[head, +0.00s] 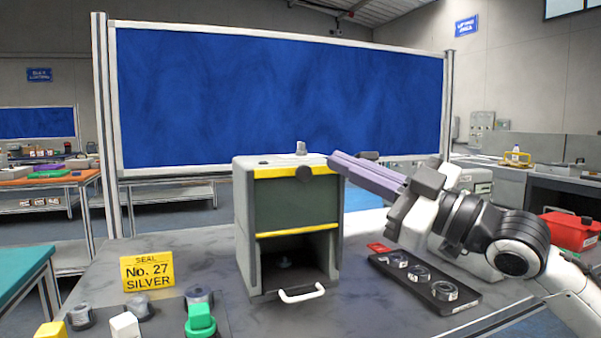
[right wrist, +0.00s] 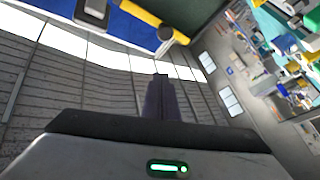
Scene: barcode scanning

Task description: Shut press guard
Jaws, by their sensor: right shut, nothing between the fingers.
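The press (head: 246,215) is a grey box standing on the table. Its guard (head: 295,204) is a dark green panel with a yellow strip along its top and its bottom edge. The panel covers the upper front, and the lower front is open, with a dark cavity below the panel. A dark round knob (head: 304,173) sits on the upper yellow strip. My right gripper (head: 337,162) is shut and empty, its purple fingers pointing left at the press's upper right corner; contact cannot be told. Its fingers also show in the right wrist view (right wrist: 160,95). My left gripper is not in view.
A white handle (head: 302,293) sticks out low at the press's front. A yellow sign (head: 148,272) and several small stamp-like pieces are at left. A black tray (head: 432,284) with round parts lies at right under my right arm. A blue board (head: 270,95) stands behind.

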